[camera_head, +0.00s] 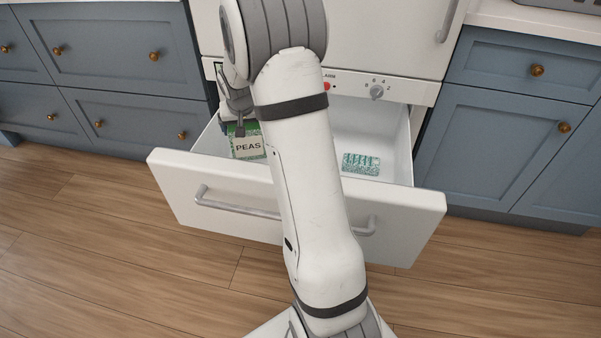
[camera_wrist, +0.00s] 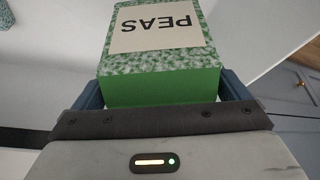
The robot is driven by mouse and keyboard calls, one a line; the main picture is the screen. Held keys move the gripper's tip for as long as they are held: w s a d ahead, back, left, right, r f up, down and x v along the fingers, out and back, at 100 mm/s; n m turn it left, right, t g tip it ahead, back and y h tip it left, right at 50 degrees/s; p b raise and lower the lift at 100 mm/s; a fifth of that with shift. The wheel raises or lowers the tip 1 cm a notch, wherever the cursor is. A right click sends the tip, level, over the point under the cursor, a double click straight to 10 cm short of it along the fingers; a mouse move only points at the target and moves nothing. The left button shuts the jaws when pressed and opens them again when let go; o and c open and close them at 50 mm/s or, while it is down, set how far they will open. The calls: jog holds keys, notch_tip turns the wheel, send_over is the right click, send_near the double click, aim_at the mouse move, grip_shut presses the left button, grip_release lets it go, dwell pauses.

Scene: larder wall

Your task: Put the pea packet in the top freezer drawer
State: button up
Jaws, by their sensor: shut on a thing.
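The pea packet (camera_head: 247,147), a green speckled box with a cream label reading PEAS, is in my gripper (camera_head: 238,127). In the wrist view the packet (camera_wrist: 160,50) sits between the two blue fingers of my gripper (camera_wrist: 165,92), which are shut on its sides. The freezer drawer (camera_head: 413,203) is pulled out, with a white front and a metal handle. The packet shows over the left part of the open drawer. I cannot tell whether it touches the drawer floor. My arm hides the middle of the drawer.
A teal-and-white patterned pack (camera_head: 361,164) lies in the right part of the drawer. A control panel with a dial (camera_head: 377,92) is above the drawer. Blue cabinets (camera_head: 130,118) with brass knobs stand on both sides. The wooden floor (camera_head: 110,250) in front is clear.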

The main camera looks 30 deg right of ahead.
aim_at(247, 141)
notch_tip(247, 141, down, 10)
jog(key=b, duration=0.4)
jog(key=shift+a, duration=0.15)
jog(key=o, duration=0.9)
jog(key=shift+f+b, duration=0.2)
jog(key=shift+b, duration=0.1)
jog(key=shift+o, duration=0.3)
jog(key=shift+r, duration=0.1)
jog(key=shift+r, duration=0.15)
jog(key=p+v, duration=0.4)
jog(key=v, duration=0.8)
jog(key=shift+p, duration=0.35)
